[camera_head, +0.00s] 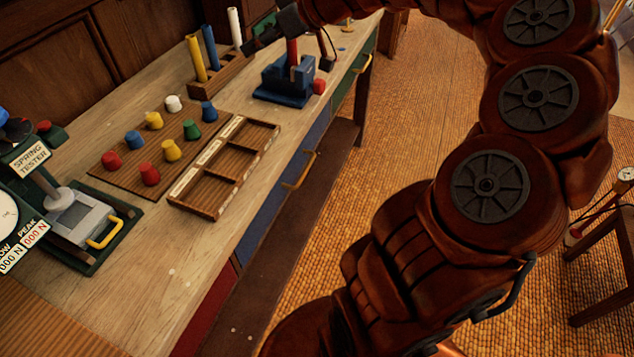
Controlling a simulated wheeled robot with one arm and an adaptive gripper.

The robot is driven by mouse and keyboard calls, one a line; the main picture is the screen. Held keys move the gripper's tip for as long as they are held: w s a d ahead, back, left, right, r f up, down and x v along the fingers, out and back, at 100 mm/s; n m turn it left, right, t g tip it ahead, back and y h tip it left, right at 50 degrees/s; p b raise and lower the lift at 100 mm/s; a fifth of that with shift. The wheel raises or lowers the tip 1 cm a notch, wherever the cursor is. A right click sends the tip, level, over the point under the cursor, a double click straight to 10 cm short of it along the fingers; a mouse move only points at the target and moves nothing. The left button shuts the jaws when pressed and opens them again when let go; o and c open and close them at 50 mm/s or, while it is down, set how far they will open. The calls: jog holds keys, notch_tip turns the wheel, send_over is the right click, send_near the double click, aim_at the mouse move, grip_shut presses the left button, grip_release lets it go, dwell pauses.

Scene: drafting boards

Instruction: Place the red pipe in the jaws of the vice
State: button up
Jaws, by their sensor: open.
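The red pipe (292,53) stands upright at the blue vice (284,90) on the far part of the bench. Its lower end is down among the vice's parts, and I cannot tell whether the jaws touch it. My gripper (262,36) is open, dark, and at the top of the pipe, pointing down and left. It covers the pipe's upper end, and I cannot tell whether its fingers touch the pipe.
A wooden rack (222,79) holds yellow, blue and white pipes left of the vice. A board of coloured knobs (133,180), a compartment tray (213,200) and a spring tester (80,220) stand nearer. The bench front is clear.

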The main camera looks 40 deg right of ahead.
jog(key=s+a+f+g+h, duration=0.1)
jog(key=s+a+f+g, duration=0.25)
jog(key=s+a, duration=0.35)
jog(key=s+a+f+g, duration=0.2)
jog(key=s+a+f, duration=0.2)
jog(key=s+a, duration=0.3)
jog(key=s+f+m+g+h, duration=0.2)
jog(key=s+f, duration=0.3)
jog(key=s, duration=0.5)
jog(key=s+d+f+m+g+h, duration=0.1)
jog(key=s+f+m+g+h, duration=0.2)
jog(key=s, duration=0.8)
notch_tip(320, 180, down, 2)
jog(key=shift+f, duration=0.1)
jog(key=shift+g, duration=0.25)
